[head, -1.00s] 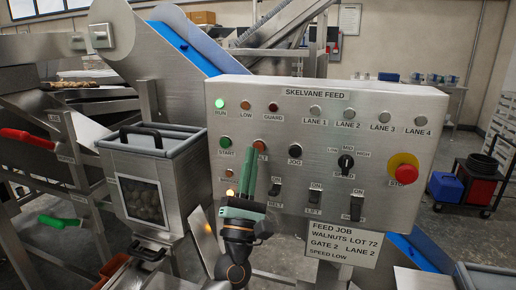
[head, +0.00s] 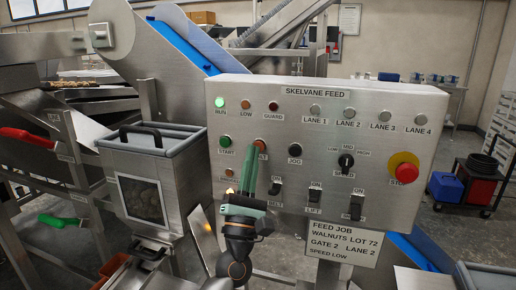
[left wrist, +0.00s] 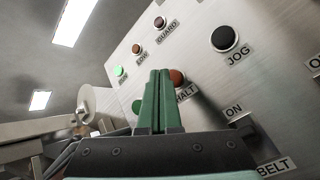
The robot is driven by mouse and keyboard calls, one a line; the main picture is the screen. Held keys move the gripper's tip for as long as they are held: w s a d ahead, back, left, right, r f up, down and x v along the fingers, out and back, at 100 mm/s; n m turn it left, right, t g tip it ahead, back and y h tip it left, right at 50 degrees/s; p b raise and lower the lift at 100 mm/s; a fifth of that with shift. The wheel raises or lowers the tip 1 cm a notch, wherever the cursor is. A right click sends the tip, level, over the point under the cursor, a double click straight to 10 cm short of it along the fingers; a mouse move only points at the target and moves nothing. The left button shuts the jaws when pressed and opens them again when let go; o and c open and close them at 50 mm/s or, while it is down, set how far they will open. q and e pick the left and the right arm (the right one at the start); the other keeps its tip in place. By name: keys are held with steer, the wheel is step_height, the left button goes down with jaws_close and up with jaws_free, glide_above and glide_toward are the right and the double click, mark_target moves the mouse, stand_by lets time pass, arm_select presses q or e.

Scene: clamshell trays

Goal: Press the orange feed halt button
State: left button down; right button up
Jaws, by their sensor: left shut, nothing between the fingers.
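The orange halt button (head: 262,144) is on the steel SKELVANE FEED panel (head: 330,118), between the green START button (head: 225,141) and the black JOG button (head: 295,150). Its label is partly covered and reads "ALT". My left gripper (head: 251,145) is shut and empty, its green fingers pointing up toward the panel, with the tips just left of the orange button. In the left wrist view the fingertips (left wrist: 159,75) overlap the left edge of the orange button (left wrist: 178,77). I cannot tell whether they touch it. The green RUN lamp (head: 219,103) is lit. My right gripper is not in view.
Below the buttons are the BELT switch (head: 275,188), LIFT switch (head: 314,195) and another black switch. A walnut hopper (head: 140,200) stands left of the panel.

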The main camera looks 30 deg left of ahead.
arm_select(q)
steer(key=shift+w+a, duration=0.15)
steer(key=shift+w, duration=0.4)
stand_by(0.6)
stand_by(0.4)
steer(key=shift+s+d, duration=0.2)
steer(key=shift+s, duration=0.6)
steer(key=s, duration=0.2)
steer(key=s+d, duration=0.1)
steer(key=s, duration=0.2)
steer(key=shift+d+p, duration=0.1)
steer(key=shift+p, duration=0.3)
steer(key=shift+w, duration=0.1)
